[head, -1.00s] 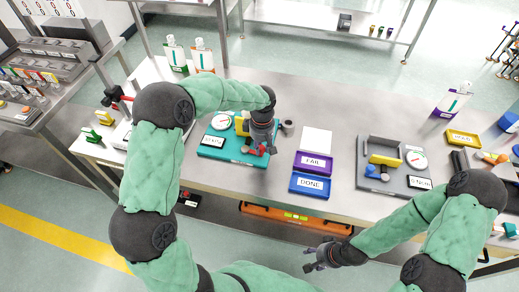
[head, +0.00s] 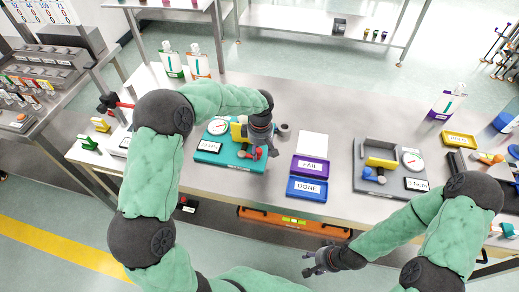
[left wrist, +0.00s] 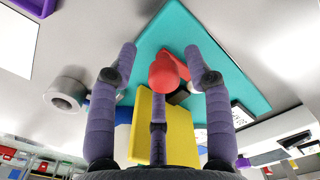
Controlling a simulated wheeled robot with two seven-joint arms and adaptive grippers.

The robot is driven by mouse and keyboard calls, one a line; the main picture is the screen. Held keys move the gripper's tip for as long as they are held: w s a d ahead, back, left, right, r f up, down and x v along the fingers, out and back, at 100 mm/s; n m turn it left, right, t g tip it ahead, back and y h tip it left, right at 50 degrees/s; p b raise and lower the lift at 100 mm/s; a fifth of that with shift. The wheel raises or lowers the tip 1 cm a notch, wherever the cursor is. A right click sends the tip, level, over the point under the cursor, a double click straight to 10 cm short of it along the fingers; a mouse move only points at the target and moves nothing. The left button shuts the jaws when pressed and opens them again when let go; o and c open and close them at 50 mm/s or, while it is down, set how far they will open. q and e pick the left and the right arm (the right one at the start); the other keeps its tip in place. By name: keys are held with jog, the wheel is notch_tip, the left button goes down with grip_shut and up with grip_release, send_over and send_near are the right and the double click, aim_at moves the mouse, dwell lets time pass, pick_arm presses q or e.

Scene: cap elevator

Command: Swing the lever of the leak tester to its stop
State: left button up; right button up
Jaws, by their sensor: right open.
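The teal leak tester (head: 230,160) stands on the bench at centre-left, with a round white gauge (head: 218,127) and a yellow block (head: 238,131). A red knob (head: 257,154) sits at its right side, partly hidden by my left gripper (head: 264,153). In the left wrist view, the red ball knob (left wrist: 165,74) lies between the spread fingers of my left gripper (left wrist: 166,76), with gaps visible on both sides. The yellow block (left wrist: 170,128) is behind the fingers. My right gripper (head: 312,266) is open and empty in front of the bench.
A grey tester (head: 390,189) with gauge and blue lever (head: 374,175) stands to the right. The purple FAIL tray (head: 311,176) and blue DONE tray (head: 307,197) lie between the testers. A grey ring-shaped part (head: 284,130) lies beside the teal tester.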

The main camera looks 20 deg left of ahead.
pick_arm(q)
jog(key=shift+w+a+r, duration=0.1)
jog(key=shift+a+r, duration=0.05)
jog(key=shift+r, duration=0.05)
jog(key=shift+r, duration=0.3)
notch_tip(320, 180, up, 11)
jog(key=shift+r, duration=0.15)
dwell(0.5)
